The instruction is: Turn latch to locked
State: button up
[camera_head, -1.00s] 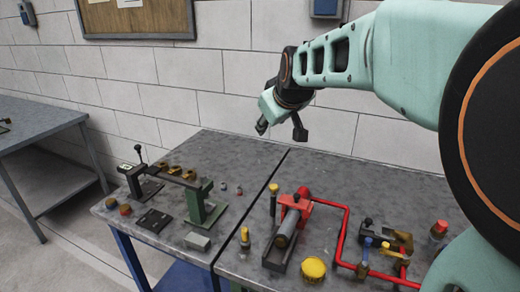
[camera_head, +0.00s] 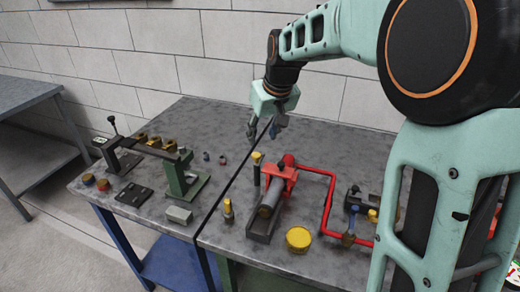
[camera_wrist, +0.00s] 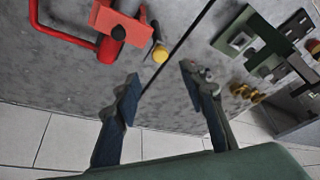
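My gripper (camera_head: 262,132) is open and empty, pointing down above the back part of the bench near the seam between its two tops. In the wrist view its fingers (camera_wrist: 160,76) are apart with bare bench between and beyond them. A black upright lever with a round knob (camera_head: 112,121) stands at the left end of a barred fixture with a green stand (camera_head: 180,178). A yellow-topped black post (camera_head: 257,158) stands beside the red clamp (camera_head: 283,172), just below my gripper in the head view. I cannot tell which part is the latch or its state.
Red piping (camera_head: 330,195) runs right from the clamp; my arm partly hides the fittings there. A yellow cap (camera_head: 298,238), a small yellow-and-dark fitting (camera_head: 228,211) and a grey block (camera_head: 179,215) lie near the front. The bench's back is mostly clear.

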aim_at(257, 155)
jog(key=x, duration=0.9)
jog(key=shift+w+f, duration=0.1)
jog(key=shift+f, duration=0.1)
grip_shut()
